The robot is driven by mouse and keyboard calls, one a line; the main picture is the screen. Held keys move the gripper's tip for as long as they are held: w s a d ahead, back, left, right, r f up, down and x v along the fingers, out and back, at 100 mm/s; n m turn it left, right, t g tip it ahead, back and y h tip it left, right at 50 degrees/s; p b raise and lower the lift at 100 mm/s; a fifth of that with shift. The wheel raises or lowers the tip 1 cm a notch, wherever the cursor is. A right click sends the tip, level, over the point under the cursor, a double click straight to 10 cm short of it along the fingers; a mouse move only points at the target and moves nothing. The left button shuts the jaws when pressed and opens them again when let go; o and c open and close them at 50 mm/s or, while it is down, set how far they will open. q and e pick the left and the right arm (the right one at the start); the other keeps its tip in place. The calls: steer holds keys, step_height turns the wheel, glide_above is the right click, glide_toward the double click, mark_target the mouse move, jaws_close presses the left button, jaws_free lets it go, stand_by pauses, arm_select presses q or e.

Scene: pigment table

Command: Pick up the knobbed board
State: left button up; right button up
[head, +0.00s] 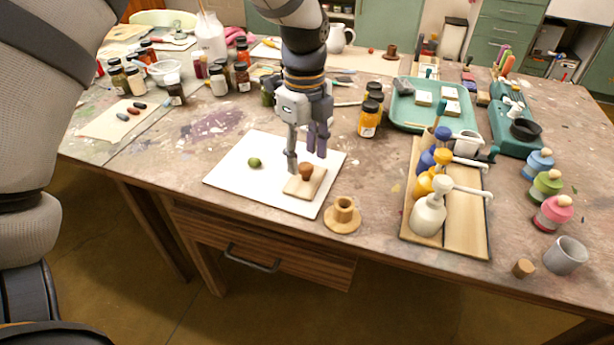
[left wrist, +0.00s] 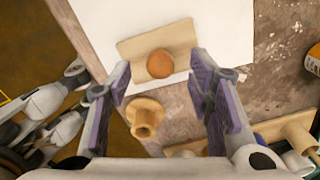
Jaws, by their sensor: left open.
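The knobbed board (head: 297,189) is a small pale wooden square with a round brown knob (head: 306,170) on top. It lies flat on a white sheet near the table's front edge. My left gripper (head: 305,158) points down just above it, open, with its fingertips near the knob. In the left wrist view, the board (left wrist: 131,49) and its orange-brown knob (left wrist: 160,63) show just beyond the open fingertips (left wrist: 160,76), roughly centred between them. Nothing is held.
A wooden flanged cup (head: 342,216) stands right of the sheet, close to the board. A green lump (head: 254,162) lies on the white sheet (head: 240,180). Pump bottles on a wooden tray (head: 467,240) stand to the right. Amber jars (head: 369,119) stand behind.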

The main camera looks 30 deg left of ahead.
mark_target(305, 165)
arm_select(q)
step_height(305, 165, down, 3)
steer(key=shift+f, duration=0.15)
jaws_close()
arm_select(e)
steer(key=shift+f, duration=0.1)
arm_select(q)
step_height(305, 165, up, 4)
steer(key=shift+w+f, duration=0.1)
steer(key=shift+f, duration=0.05)
steer(key=s+d+r+p, duration=0.2)
steer(key=s+d+r, duration=0.5)
steer(key=s, duration=0.5)
step_height(305, 165, up, 2)
steer(key=shift+d+r, duration=0.2)
steer(key=shift+d, duration=0.1)
arm_select(e)
steer(key=shift+t, duration=0.7)
steer(key=w+r, duration=0.3)
steer(key=shift+w+r, duration=0.2)
steer(key=shift+w, duration=0.05)
